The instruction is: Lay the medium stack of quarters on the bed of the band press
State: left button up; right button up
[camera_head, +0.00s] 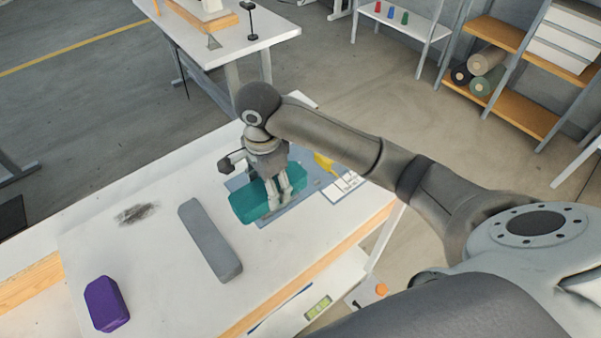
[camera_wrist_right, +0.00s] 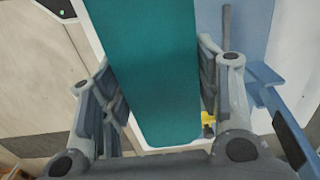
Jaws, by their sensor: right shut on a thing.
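The teal stack (camera_head: 243,207) is between the purple and grey ones in length; I take it as the medium stack of quarters. My right gripper (camera_head: 278,196) points down and is shut on it, with one finger on each side. The teal stack also fills the middle of the right wrist view (camera_wrist_right: 148,70). It is over or on a blue plate (camera_head: 262,220), which may be the bed of the band press; I cannot tell whether it touches. The gripper and arm hide part of this area. My left gripper is not in view.
A long grey block (camera_head: 210,240) lies left of the teal stack. A short purple block (camera_head: 106,304) lies near the white table's (camera_head: 155,255) left front. A yellow item (camera_head: 323,163) and a white card (camera_head: 345,187) lie right of the gripper. The table between the blocks is clear.

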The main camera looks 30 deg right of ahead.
jog(key=w+d+f+p, duration=0.1)
jog(key=w+d+f, duration=0.3)
jog(key=w+d+f+p, duration=0.1)
jog(key=w+d+f, duration=0.3)
jog(key=shift+d, duration=0.3)
jog(key=shift+w+d+f, duration=0.3)
jog(key=shift+d+f, duration=0.1)
jog(key=shift+f, duration=0.25)
notch_tip(320, 180, down, 3)
jog(key=shift+f+p, duration=0.1)
jog(key=shift+p, duration=0.25)
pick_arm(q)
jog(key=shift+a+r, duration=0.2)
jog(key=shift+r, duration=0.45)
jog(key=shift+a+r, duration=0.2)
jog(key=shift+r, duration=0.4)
pick_arm(e)
jog(key=shift+f, duration=0.1)
jog(key=o, duration=1.2)
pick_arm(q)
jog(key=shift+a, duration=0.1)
